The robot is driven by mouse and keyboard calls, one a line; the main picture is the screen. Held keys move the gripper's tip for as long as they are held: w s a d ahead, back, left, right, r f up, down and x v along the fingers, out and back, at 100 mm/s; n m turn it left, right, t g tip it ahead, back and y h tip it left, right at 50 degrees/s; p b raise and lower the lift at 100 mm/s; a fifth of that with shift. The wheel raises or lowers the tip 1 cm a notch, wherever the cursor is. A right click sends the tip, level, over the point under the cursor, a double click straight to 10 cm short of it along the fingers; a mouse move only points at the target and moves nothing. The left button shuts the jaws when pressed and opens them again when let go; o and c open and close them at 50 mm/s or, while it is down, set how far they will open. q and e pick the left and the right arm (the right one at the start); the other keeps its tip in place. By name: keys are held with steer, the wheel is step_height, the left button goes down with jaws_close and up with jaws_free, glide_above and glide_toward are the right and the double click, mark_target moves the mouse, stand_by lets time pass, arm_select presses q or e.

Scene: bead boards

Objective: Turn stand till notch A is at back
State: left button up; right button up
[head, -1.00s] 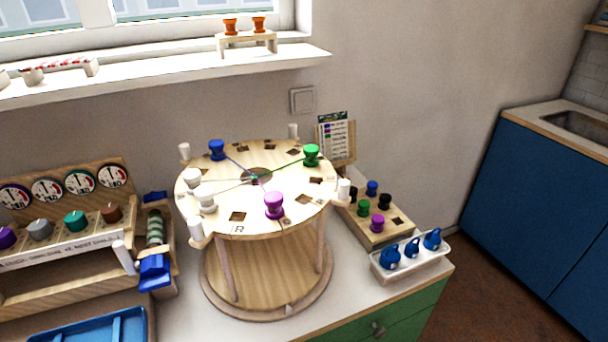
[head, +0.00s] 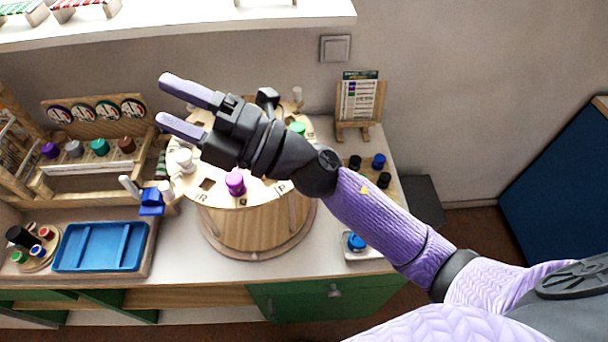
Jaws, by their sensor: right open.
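The round wooden stand (head: 210,197) is in the middle of the head view, on the white counter. Its top disc carries a purple peg (head: 235,183) at the front, a white peg (head: 184,159) at the left and a green peg (head: 297,128) at the back right. Dark square notches and letters lie along the rim; I cannot make out notch A. My right gripper (head: 171,103) is open and empty above the left back of the disc, pointing left. My right arm hides much of the disc's back and right. My left gripper is not in view.
A wooden rack with dials and coloured knobs (head: 100,147) and a blue tray (head: 100,247) stand at the left. A card on a small easel (head: 359,100) stands behind right. Coloured pegs (head: 378,160) lie right of the stand, partly behind my arm. A shelf (head: 180,27) runs above.

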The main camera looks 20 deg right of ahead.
step_height(320, 180, down, 10)
steer(key=s+a+r+n+g+h, duration=0.1)
steer(key=s+n+g+h, duration=0.2)
steer(key=n+g+h, duration=0.75)
steer(key=w+d+f+h, duration=0.1)
steer(key=d+h, duration=0.2)
steer(key=d, duration=0.2)
steer(key=w+d+f+n+g+h, duration=0.1)
steer(key=w+d+h, duration=0.1)
steer(key=d, duration=0.3)
steer(key=w+d+f+n+h, duration=0.1)
steer(key=d+f+h, duration=0.1)
steer(key=d+h, duration=0.2)
steer(key=shift+w+d, duration=0.2)
steer(key=shift+d, duration=0.3)
steer(key=shift+w+d, duration=0.15)
steer(key=shift+d, duration=0.35)
step_height(320, 180, down, 9)
steer(key=shift+f, duration=0.15)
jaws_close()
